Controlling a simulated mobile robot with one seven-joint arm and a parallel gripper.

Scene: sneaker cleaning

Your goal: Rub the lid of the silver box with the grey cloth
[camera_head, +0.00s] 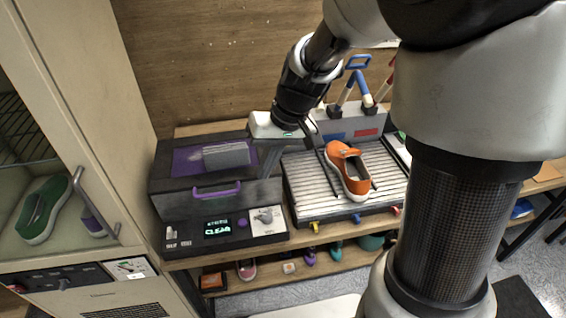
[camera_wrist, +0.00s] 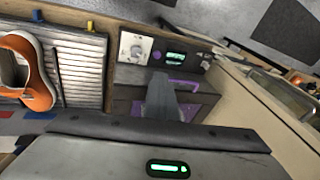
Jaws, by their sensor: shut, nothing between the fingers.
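The silver box (camera_head: 167,196) stands at the left of the bench. It has a dark grey body, a purple panel on its lid (camera_head: 186,165) and a purple handle (camera_head: 217,191) at the front. The grey cloth (camera_head: 226,154) lies folded on the lid. My gripper (camera_head: 264,174) points down over the right part of the box, to the right of the cloth and apart from it. Its fingers are shut and empty. In the wrist view, my gripper (camera_wrist: 161,78) points at the box, and the cloth cannot be made out there.
An orange sneaker (camera_head: 349,171) sits on a ribbed tray (camera_head: 309,183) right of the box. Brushes (camera_head: 358,78) stand in a holder behind it. A tall cabinet (camera_head: 95,110) with a green shoe stands close on the left. A lower shelf (camera_head: 335,268) holds small items.

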